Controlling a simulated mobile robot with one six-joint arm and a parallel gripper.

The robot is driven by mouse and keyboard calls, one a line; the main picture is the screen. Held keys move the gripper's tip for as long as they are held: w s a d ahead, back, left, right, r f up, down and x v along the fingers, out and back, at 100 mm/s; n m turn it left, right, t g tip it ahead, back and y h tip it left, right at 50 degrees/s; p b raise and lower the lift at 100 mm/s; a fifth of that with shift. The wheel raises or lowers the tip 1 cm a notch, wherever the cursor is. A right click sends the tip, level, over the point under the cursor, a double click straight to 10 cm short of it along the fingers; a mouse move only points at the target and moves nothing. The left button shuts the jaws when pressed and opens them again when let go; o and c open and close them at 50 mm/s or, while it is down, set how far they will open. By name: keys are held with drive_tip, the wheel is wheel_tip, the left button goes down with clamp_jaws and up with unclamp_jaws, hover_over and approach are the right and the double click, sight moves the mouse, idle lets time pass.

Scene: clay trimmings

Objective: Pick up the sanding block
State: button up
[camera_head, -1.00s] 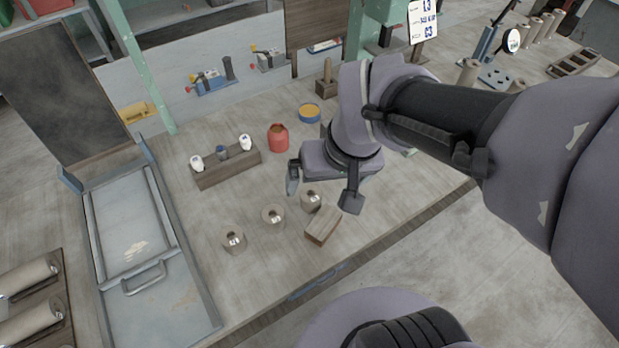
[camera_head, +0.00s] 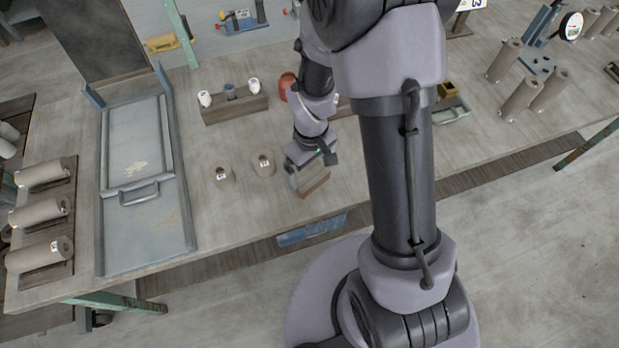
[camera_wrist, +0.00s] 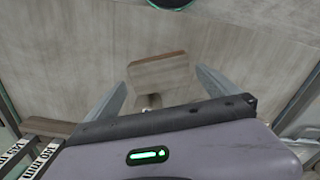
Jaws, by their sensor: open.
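The sanding block, a plain brown wooden block (camera_head: 315,185), lies on the workbench near its front edge. In the head view it is partly covered by my gripper (camera_head: 312,170), which is over it. In the wrist view the block (camera_wrist: 158,72) lies between and slightly beyond the two fingertips of my gripper (camera_wrist: 162,78). The fingers are spread apart, one to each side, with a visible gap on both sides. They hold nothing. I cannot tell the exact height of the fingertips above the bench.
Two pale labelled cylinders (camera_head: 222,175) (camera_head: 264,163) stand just left of the gripper. A wooden rack (camera_head: 235,110) and a partly hidden red jar (camera_head: 287,84) are behind. A metal tray-like panel (camera_head: 148,220) lies left. The bench front edge (camera_head: 262,252) is close.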

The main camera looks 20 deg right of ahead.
sight(311, 176)
wheel_tip(311, 176, down, 5)
drive_tip(key=shift+r+b, duration=0.1)
drive_tip(key=shift+b, duration=0.85)
drive_tip(key=shift+r, duration=0.15)
